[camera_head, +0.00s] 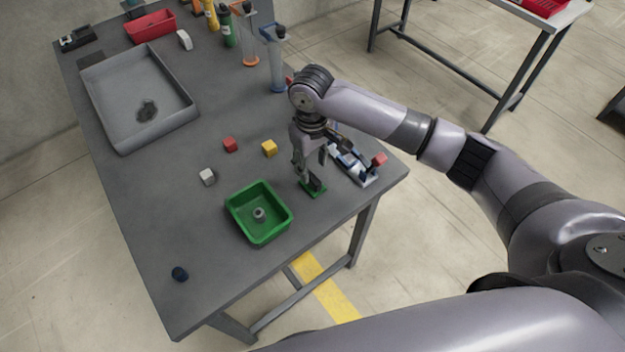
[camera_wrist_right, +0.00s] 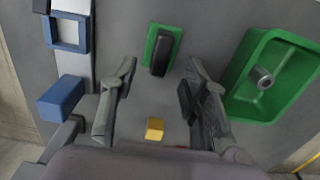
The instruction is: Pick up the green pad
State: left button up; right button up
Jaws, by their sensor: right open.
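The green pad (camera_head: 304,188) lies flat on the grey table near its front right edge. In the right wrist view the pad's green rim (camera_wrist_right: 158,27) shows around this piece. My right gripper (camera_head: 305,170) points down just above the pad. In the wrist view its two fingers (camera_wrist_right: 160,72) are spread apart, with the pad ahead between their tips and nothing held. My left gripper is not in view.
A green bin (camera_head: 238,206) with a grey ring-shaped part stands left of the pad. A blue and white fixture (camera_head: 350,162) is close on the right. The front left table is mostly clear.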

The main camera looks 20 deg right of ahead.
aim_at(313, 177)
jog(key=shift+s+f+p, duration=0.15)
jog(key=shift+f+p, duration=0.45)
jog(key=shift+f, duration=2.15)
jog(key=shift+c, duration=0.2)
grip_shut()
